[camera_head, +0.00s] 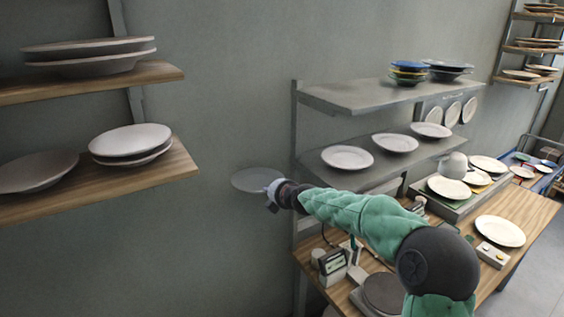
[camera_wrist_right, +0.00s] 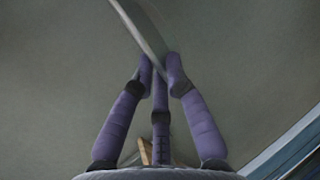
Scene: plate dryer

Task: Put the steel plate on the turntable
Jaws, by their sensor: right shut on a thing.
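My right gripper (camera_head: 272,193) is shut on the rim of a thin grey plate (camera_head: 255,179), which looks like the steel plate. It holds the plate in the air, in front of the bare wall and left of the metal shelves. In the right wrist view the gripper (camera_wrist_right: 160,66) pinches the plate (camera_wrist_right: 143,22), seen nearly edge-on. A dark round disc (camera_head: 383,290) on the wooden table, low in the head view, looks like the turntable. My right arm partly hides it. My left gripper is not in view.
Wooden shelves (camera_head: 150,184) with plates stand at the left. Metal shelves (camera_head: 350,98) with plates and coloured bowls rise behind the wooden table (camera_head: 525,207). A small device (camera_head: 332,266) stands left of the disc. A white plate (camera_head: 500,231) lies on the table at right.

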